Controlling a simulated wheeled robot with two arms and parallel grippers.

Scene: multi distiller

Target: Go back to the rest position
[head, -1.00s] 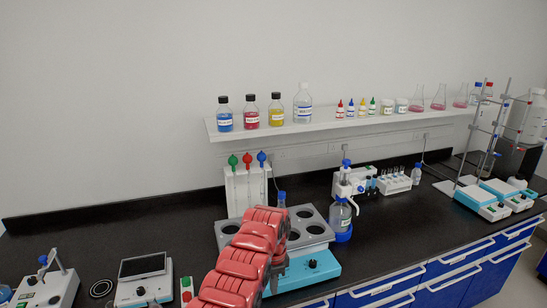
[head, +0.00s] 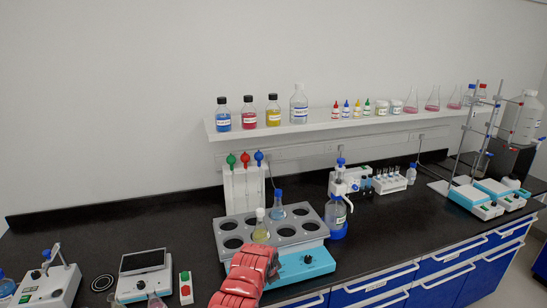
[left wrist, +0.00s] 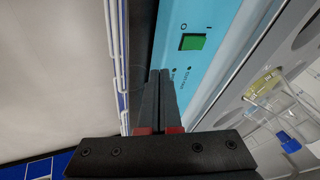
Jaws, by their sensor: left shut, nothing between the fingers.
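My left gripper (left wrist: 160,75) is shut and empty in the left wrist view, its two black fingers pressed together. It is by the blue front panel (left wrist: 205,40) of the multi-hole bath, near a green switch (left wrist: 193,42). In the head view my red left arm (head: 247,275) comes up from the bottom edge, in front of the bath (head: 310,232). The gripper's fingertips cannot be made out there. My right gripper is in neither view.
A yellowish flask (head: 260,232) and a blue-capped flask (head: 278,208) stand in the bath. A bottle with a dispenser (head: 337,213) stands right of it. Left are a balance (head: 143,285) and a flask (head: 156,302).

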